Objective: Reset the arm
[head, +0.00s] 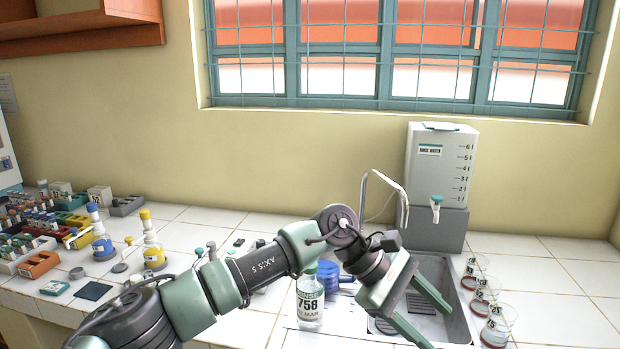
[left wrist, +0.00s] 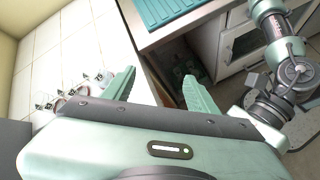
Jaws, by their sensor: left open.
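My left arm reaches in from the left across the counter in the head view. Its left gripper (head: 438,328) is open and empty, over the front of the sink (head: 458,325), with its fingers pointing to the lower right. In the left wrist view the two green fingers of the left gripper (left wrist: 160,76) stand wide apart with nothing between them.
A water tank (head: 440,165) stands behind the sink. Racks and bottles crowd the left counter; the far right is clear.

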